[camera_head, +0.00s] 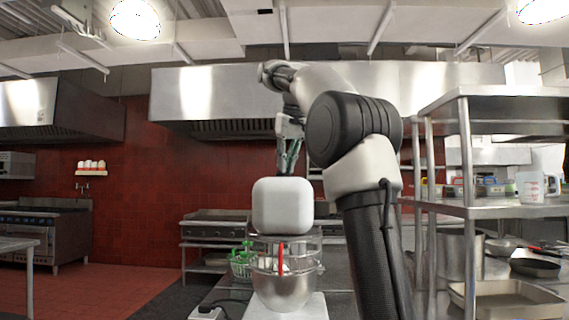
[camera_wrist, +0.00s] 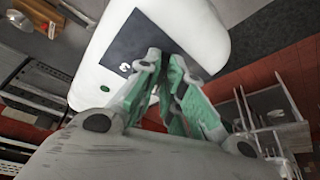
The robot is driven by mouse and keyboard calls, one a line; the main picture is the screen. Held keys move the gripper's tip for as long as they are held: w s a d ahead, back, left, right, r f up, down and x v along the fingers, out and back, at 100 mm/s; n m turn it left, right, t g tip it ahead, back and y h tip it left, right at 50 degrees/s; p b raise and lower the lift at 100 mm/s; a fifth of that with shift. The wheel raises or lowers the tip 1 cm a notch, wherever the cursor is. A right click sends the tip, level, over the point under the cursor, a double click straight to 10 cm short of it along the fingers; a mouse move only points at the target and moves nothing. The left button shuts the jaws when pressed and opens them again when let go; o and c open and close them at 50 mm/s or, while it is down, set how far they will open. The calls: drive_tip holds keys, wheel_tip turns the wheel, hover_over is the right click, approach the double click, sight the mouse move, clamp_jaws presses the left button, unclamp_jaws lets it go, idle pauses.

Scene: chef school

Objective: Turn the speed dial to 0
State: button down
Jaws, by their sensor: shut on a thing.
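A white stand mixer (camera_head: 282,204) stands on the counter in the middle of the head view, its metal bowl (camera_head: 281,291) below a wire guard. In the wrist view the mixer's white body (camera_wrist: 195,28) fills the top, with a dark control panel (camera_wrist: 125,48) bearing a small white mark. My gripper (camera_head: 288,165) is behind the mixer head, pointing down. In the wrist view its green-padded fingers (camera_wrist: 165,60) come together at the panel, shut on the speed dial. The dial itself is hidden by the fingertips, so its setting cannot be read.
A green rack (camera_head: 241,262) stands left of the mixer, and a white plug-like box (camera_head: 206,312) with a cable lies in front. Metal shelves (camera_head: 467,208) with pans and a measuring jug (camera_head: 532,187) stand close on the right. A green button (camera_wrist: 104,88) shows on the mixer's side.

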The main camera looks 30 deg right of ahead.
drive_tip(key=shift+d+n+y, duration=0.2)
drive_tip(key=shift+n+y, duration=0.3)
drive_tip(key=shift+n, duration=0.9)
drive_tip(key=c, duration=1.5)
unclamp_jaws()
drive_tip(key=shift+c, duration=0.2)
drive_tip(key=shift+v, duration=2)
drive_tip(key=s+d, duration=0.1)
drive_tip(key=s, duration=1.1)
drive_tip(key=shift+s+r, duration=0.15)
drive_tip(key=shift+r, duration=0.25)
drive_tip(key=shift+d, duration=0.15)
